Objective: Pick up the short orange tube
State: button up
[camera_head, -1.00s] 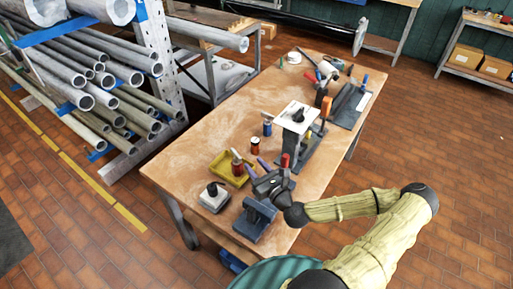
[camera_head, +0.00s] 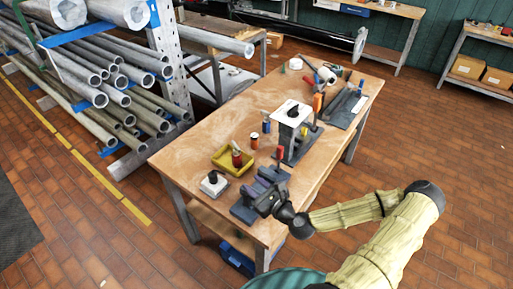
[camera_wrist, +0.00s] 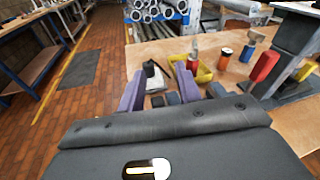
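The short orange tube (camera_head: 254,140) stands upright on the wooden table, right of the yellow tray. The gripper is apart from the tube, on the near side of the tray.
The yellow tray (camera_head: 221,162) holds a red-and-grey item. A blue cylinder (camera_head: 267,125) stands behind the tube. A white-topped stand (camera_head: 293,113) and a red block (camera_head: 280,152) are to the right.

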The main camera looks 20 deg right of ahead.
jog(key=s+a+f+n+g, duration=0.4)
jog(key=s+f+n+g, duration=0.3)
jog(key=n+g, duration=0.65)
jog(key=s+d+r+n+h, duration=0.2)
jog(key=s+r+n+h, duration=0.1)
jog(key=r+n, duration=0.5)
jog(key=s+d+r+n+h, duration=0.1)
jog(key=s+r+n+h, duration=0.2)
jog(key=r+n, duration=0.5)
jog(key=shift+t, duration=0.35)
jog(key=f+b, duration=0.1)
jog(key=b, duration=0.2)
jog(key=s+f+b, duration=0.1)
jog(key=f+b, duration=0.1)
jog(key=b, duration=0.1)
jog(key=f+b, duration=0.2)
jog(key=b, duration=0.2)
jog(key=shift+s+a+f, duration=0.25)
jog(key=shift+s+a, duration=0.15)
jog(key=shift+o, duration=0.3)
jog(key=shift+w, duration=0.1)
